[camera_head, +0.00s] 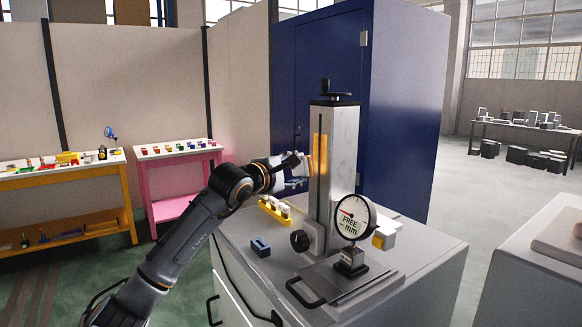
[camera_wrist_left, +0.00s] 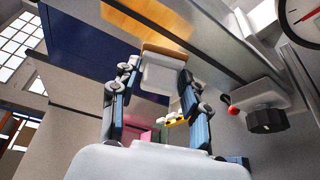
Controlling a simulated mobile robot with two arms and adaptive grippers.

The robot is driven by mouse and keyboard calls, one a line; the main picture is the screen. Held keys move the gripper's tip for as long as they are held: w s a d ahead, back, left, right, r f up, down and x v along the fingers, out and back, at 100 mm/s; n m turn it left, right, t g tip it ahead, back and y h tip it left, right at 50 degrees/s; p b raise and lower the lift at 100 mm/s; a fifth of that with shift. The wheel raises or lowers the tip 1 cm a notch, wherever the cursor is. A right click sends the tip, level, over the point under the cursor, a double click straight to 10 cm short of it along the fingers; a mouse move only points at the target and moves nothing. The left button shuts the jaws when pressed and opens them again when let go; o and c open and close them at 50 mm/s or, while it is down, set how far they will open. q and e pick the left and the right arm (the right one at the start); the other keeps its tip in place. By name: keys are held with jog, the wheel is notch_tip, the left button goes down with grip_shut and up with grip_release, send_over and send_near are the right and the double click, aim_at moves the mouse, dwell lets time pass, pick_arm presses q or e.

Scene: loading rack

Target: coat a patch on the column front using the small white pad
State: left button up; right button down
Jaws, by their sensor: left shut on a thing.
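The metal column (camera_head: 342,150) stands upright on the grey cabinet, with a crank on top. A long orange-toned patch (camera_head: 320,150) shows on its front, beside a dark slot; the patch also shows in the left wrist view (camera_wrist_left: 145,14). My left gripper (camera_head: 292,168) is beside the column's left side. In the left wrist view my left gripper (camera_wrist_left: 157,85) is shut on the small white pad (camera_wrist_left: 161,74), which has a tan layer on its far end. The pad's far end faces the column closely; I cannot tell whether they touch. My right gripper is not in view.
On the cabinet top (camera_head: 425,240) are a dial gauge (camera_head: 354,217), a blue block (camera_head: 260,247), a yellow rack (camera_head: 275,209) and a black handle (camera_head: 305,292). A dark knob (camera_head: 299,240) sticks out at the column's foot. A blue locker (camera_head: 410,110) stands behind.

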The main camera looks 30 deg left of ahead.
pick_arm(q)
jog(key=shift+w+d+p, duration=0.35)
jog(key=shift+w+p, duration=0.05)
jog(key=shift+w, duration=0.5)
dwell(0.6)
jog(key=shift+s+d+f+b, duration=0.1)
jog(key=shift+s+d+b, duration=0.25)
jog(key=shift+d+b, duration=0.35)
jog(key=shift+s+d+b, duration=0.25)
jog(key=shift+d, duration=0.35)
jog(key=shift+s+d+b, duration=0.2)
jog(key=shift+s+d, duration=0.05)
jog(key=shift+d, duration=0.3)
jog(key=shift+w, duration=0.1)
jog(key=shift+w+a+p, duration=0.1)
jog(key=shift+w+a, duration=0.15)
jog(key=shift+a, duration=0.4)
jog(key=shift+w+a+p, duration=0.15)
jog(key=shift+w+a, duration=0.15)
jog(key=shift+a, duration=0.3)
jog(key=shift+w+a+p, duration=0.1)
jog(key=shift+w+a, duration=0.15)
jog(key=shift+a, duration=0.4)
jog(key=shift+s, duration=0.1)
